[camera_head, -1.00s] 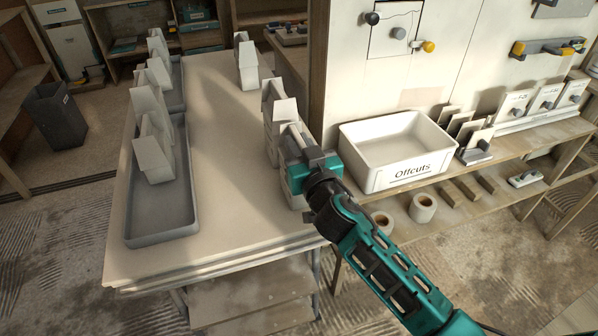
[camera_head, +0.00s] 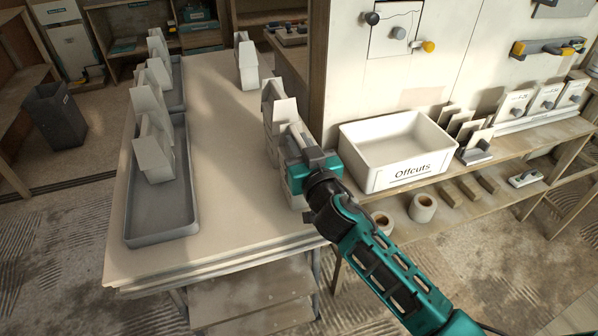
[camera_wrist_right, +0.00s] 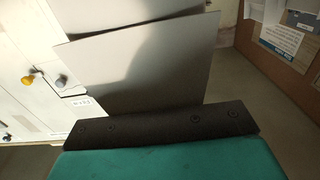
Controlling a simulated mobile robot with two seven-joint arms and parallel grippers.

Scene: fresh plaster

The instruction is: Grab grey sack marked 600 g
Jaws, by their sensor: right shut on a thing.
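A row of pale grey sacks with folded tops stands along the right edge of the table (camera_head: 225,190), by the wooden post. My right gripper (camera_head: 300,168) is at the nearest sack (camera_head: 293,136) of this row and is shut on it. The gripper hides much of that sack, and I cannot read any weight marking. In the right wrist view a smooth grey face (camera_wrist_right: 140,65), seemingly the sack, fills the middle behind the dark finger (camera_wrist_right: 160,125). The sack appears upright and at table height; I cannot tell if it touches the table. My left gripper is not in view.
More pale sacks (camera_head: 152,152) stand in dark grey trays (camera_head: 165,225) along the table's left side. Another sack pair (camera_head: 247,65) stands at the far edge. The middle of the table is clear. An "Offcuts" bin (camera_head: 395,150) sits on the shelf right of my gripper.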

